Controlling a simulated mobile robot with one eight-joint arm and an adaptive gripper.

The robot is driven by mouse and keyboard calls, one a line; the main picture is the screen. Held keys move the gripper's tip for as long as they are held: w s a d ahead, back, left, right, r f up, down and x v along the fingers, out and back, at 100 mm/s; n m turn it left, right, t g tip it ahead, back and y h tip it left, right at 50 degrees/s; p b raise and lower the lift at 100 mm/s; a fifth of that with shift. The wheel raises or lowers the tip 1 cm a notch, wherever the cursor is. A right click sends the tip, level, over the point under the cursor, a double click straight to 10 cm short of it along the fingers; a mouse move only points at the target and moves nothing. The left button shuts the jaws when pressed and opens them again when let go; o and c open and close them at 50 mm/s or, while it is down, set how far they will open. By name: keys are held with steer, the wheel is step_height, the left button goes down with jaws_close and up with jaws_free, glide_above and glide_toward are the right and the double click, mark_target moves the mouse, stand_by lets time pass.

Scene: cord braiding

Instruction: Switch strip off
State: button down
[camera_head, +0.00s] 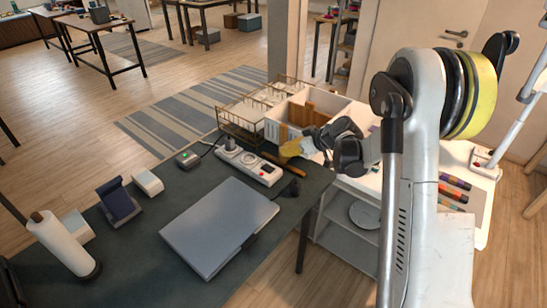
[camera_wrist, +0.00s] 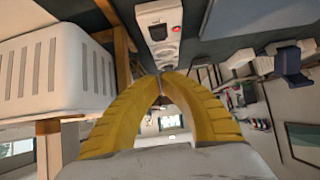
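The white power strip (camera_head: 248,163) lies on the dark desk, with round sockets and plugs towards its far end and a small red switch near its near end. In the wrist view the strip (camera_wrist: 158,32) is at the top centre, with the red switch (camera_wrist: 176,28) on its right side. My gripper (camera_head: 286,151) has yellow fingers and is just right of the strip, apart from it. In the wrist view my gripper (camera_wrist: 161,74) has its curved fingers meeting at the tips, with nothing between them. Whether the switch is lit is too small to tell.
A closed grey laptop (camera_head: 220,225) lies in front of the strip. A small dark box with a green light (camera_head: 188,158) is to its left. A white bin (camera_head: 300,110) and a wire rack (camera_head: 240,122) stand behind. A brown stick (camera_head: 284,165) lies close to the strip.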

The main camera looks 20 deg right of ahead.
steer(key=b, duration=0.4)
glide_above(263, 164)
steer(key=s+d, duration=0.2)
steer(key=s, duration=0.1)
steer(key=f, duration=0.6)
steer(key=shift+w+a+f, duration=0.1)
steer(key=shift+w+f, duration=0.05)
steer(key=shift+w, duration=0.05)
step_height(263, 164, down, 2)
steer(key=shift+w+f+b, duration=0.1)
steer(key=shift+f+b, duration=0.1)
steer(key=shift+b, duration=0.15)
steer(key=shift+w+a+f, duration=0.1)
steer(key=shift+f, duration=0.55)
steer(key=shift+w+a+f+g+h, duration=0.15)
steer(key=shift+a+f+g+h, duration=0.05)
steer(key=shift+g+h, duration=0.35)
steer(key=shift+f, duration=0.2)
steer(key=shift+d, duration=0.15)
